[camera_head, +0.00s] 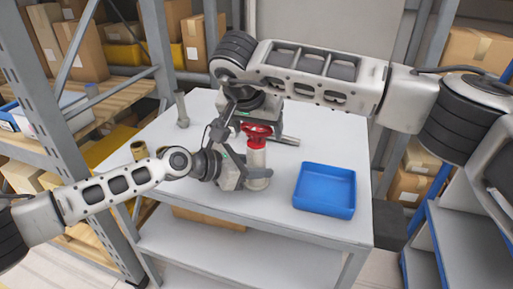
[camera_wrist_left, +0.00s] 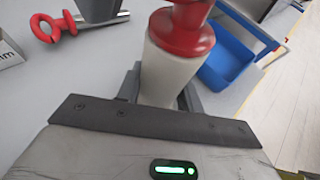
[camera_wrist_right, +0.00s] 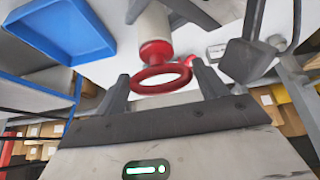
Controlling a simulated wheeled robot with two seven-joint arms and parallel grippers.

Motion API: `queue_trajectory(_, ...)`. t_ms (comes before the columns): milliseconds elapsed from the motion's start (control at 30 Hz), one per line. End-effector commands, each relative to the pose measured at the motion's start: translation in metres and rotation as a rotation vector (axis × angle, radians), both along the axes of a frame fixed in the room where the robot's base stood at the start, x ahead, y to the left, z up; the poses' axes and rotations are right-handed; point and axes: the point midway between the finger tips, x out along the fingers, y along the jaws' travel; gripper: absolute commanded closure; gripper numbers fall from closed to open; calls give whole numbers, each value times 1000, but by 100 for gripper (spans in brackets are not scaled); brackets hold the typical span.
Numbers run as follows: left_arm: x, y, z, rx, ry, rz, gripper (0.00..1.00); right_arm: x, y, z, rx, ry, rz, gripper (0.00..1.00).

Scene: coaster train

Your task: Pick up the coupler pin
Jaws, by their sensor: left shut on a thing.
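A beige cylinder (camera_head: 257,158) with a flared red top (camera_head: 257,131) stands upright on the grey table (camera_head: 320,150). My left gripper (camera_head: 254,181) is shut around its lower part; the cylinder also shows in the left wrist view (camera_wrist_left: 168,75). My right gripper (camera_head: 254,121) is above it, pointing down and open. In the right wrist view the red ring (camera_wrist_right: 160,78) of that top lies between its fingertips, apparently untouched. A metal rod (camera_head: 286,140) with a red ring end, seen in the left wrist view (camera_wrist_left: 52,28), lies behind; I cannot tell which is the coupler pin.
A blue tray (camera_head: 325,190) stands at the table's right, apparently empty. A grey upright post (camera_head: 182,109) stands at the back left, and a brass-coloured part (camera_head: 139,150) at the left edge. Shelves with boxes flank the table. The table's back right is clear.

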Motion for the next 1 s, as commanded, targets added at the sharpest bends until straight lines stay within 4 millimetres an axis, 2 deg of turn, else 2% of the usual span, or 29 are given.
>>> queue_trajectory(33, 0, 0, 0, 0, 0, 0, 88, 0, 0, 0, 0, 0, 0, 43)
queue_trajectory(167, 0, 0, 0, 0, 0, 0, 88, 0, 0, 0, 0, 0, 0, 79)
queue_trajectory(200, 0, 0, 0, 0, 0, 0, 88, 0, 0, 2, 1, -2, 0, 83)
queue_trajectory(433, 0, 0, 0, 0, 0, 0, 88, 0, 0, 3, 2, -3, 0, 83)
queue_trajectory(567, 0, 0, 0, 0, 0, 0, 88, 1, 1, 16, 3, -5, -1, 83)
queue_trajectory(667, 0, 0, 0, 1, 0, 0, 88, 1, 1, 37, 3, -7, -1, 83)
queue_trajectory(1000, 0, 0, -1, 1, 2, -1, 88, 0, 1, 128, 4, -9, -2, 83)
